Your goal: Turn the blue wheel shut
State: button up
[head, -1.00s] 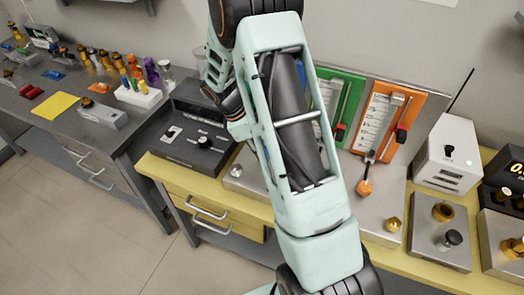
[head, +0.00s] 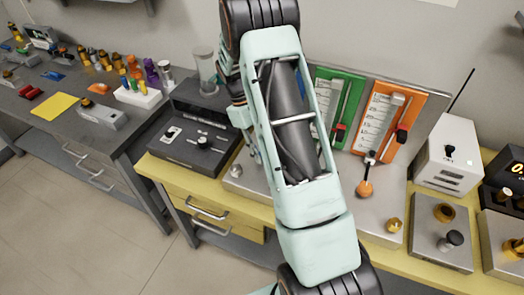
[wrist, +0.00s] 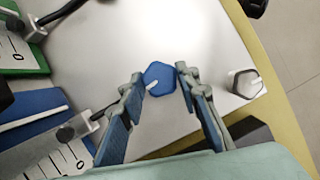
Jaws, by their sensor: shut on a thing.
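The blue wheel (wrist: 158,77) is a small hexagonal knob with a white mark on its lower-left side, on the bare metal plate (wrist: 120,50) in the wrist view. My gripper (wrist: 161,79) has one finger on each side of the wheel and is shut on it. The blue panel (wrist: 50,108) with its white scale is at lower left in the wrist view. In the head view my arm hides the blue wheel and most of my gripper.
A grey hexagonal knob (wrist: 245,83) stands close to the right of my fingers. The green panel (head: 325,100) and orange panel (head: 388,118) stand behind the plate, with an orange wheel (head: 365,188) below. A dark box (head: 192,138) is at left.

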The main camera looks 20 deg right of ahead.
jog(key=shift+m, duration=0.3)
jog(key=o, duration=1.1)
jog(key=shift+o, duration=0.2)
jog(key=shift+r, duration=0.1)
jog(key=v, duration=1.1)
jog(key=shift+w+r, duration=0.2)
jog(key=shift+r, duration=0.2)
